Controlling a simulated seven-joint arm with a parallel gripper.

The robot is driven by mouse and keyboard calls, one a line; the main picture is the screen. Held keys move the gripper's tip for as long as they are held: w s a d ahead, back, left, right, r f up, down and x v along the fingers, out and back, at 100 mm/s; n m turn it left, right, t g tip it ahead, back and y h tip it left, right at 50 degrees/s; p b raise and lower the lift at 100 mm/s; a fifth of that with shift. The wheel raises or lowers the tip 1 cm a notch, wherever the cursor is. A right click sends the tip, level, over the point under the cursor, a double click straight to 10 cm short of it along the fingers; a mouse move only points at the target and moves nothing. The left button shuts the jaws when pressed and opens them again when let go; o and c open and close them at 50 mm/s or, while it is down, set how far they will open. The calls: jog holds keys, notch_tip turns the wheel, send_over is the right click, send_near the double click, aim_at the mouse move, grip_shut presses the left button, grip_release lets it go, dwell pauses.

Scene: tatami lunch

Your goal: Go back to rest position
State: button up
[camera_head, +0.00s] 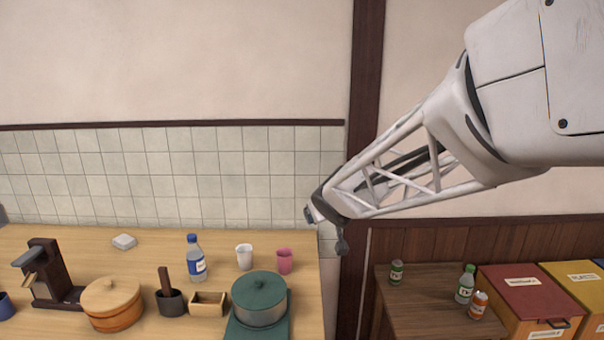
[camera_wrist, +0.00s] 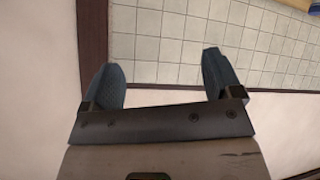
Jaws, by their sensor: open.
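My gripper shows in the wrist view (camera_wrist: 162,85) with its two dark blue-grey fingers well apart and nothing between them. Behind the fingers are a tiled wall, a dark wooden post and pale plaster. In the head view, my arm reaches in from the upper right. Its end (camera_head: 326,214) is in the air in front of the dark post, near the right end of the counter. The fingers are small and partly hidden there. The gripper touches nothing that I can see.
The wooden counter (camera_head: 150,255) holds a green pot (camera_head: 260,300), a wooden tub (camera_head: 111,305), a blue-capped bottle (camera_head: 195,258), a white cup (camera_head: 244,257) and a pink cup (camera_head: 284,261). A brown table (camera_head: 430,300) at right holds bottles and a can, beside red (camera_head: 525,285) and yellow boxes.

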jog(key=s+d+f+m+g, duration=0.1)
jog(key=s+d, duration=0.3)
jog(key=s, duration=0.9)
jog(key=s+d+f+m+g+h, duration=0.1)
jog(key=s+d+g, duration=0.3)
jog(key=s, duration=0.9)
jog(key=s+d+f+m+g, duration=0.2)
jog(key=s+d+m+g, duration=0.1)
jog(key=s, duration=0.9)
jog(key=shift+s+d+h, duration=0.3)
jog(key=shift+s+d, duration=0.1)
jog(key=shift+d, duration=0.45)
